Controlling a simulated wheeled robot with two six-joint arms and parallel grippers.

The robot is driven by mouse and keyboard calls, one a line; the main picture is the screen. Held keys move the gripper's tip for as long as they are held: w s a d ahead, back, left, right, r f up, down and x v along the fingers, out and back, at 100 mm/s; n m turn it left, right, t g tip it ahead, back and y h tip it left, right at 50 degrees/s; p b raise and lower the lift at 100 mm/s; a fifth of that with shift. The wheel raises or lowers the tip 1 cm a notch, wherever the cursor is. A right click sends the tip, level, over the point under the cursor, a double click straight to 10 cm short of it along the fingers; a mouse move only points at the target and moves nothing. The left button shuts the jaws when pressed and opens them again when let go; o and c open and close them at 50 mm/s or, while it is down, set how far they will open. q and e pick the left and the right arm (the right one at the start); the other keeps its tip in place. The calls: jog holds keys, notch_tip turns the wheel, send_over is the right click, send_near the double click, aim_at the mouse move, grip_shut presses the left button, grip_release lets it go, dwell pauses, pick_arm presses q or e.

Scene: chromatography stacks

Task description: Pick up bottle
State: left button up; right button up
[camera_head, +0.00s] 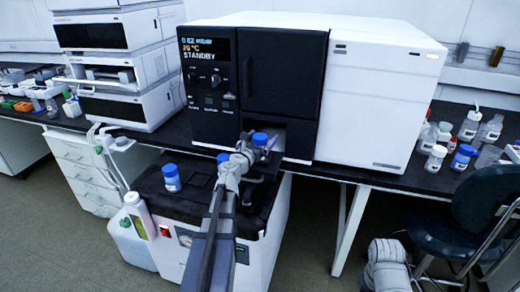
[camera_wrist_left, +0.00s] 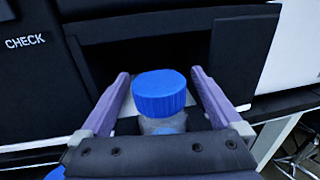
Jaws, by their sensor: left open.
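A clear bottle with a blue cap (camera_head: 260,139) stands in front of the dark opening in the black instrument front. My left gripper (camera_head: 259,148) reaches it from the front. In the left wrist view the blue-capped bottle (camera_wrist_left: 160,94) is between the two open purple fingers of my left gripper (camera_wrist_left: 160,78), with gaps on both sides. The bottle's lower part is hidden by the gripper body. A second blue-capped bottle (camera_head: 172,178) stands on the black top of the lower unit. Another blue cap (camera_head: 222,158) shows beside my left arm, mostly hidden. My right gripper is not seen.
The big instrument (camera_head: 280,70) with a STANDBY display stands behind the bottle on the dark bench. Stacked white modules (camera_head: 120,60) are at left. Several bottles (camera_head: 462,157) stand on the bench at right, near a dark chair (camera_head: 470,225).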

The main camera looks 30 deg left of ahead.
pick_arm(q)
jog(key=shift+w+a, duration=0.1)
jog(key=shift+w, duration=0.65)
jog(key=c, duration=1.5)
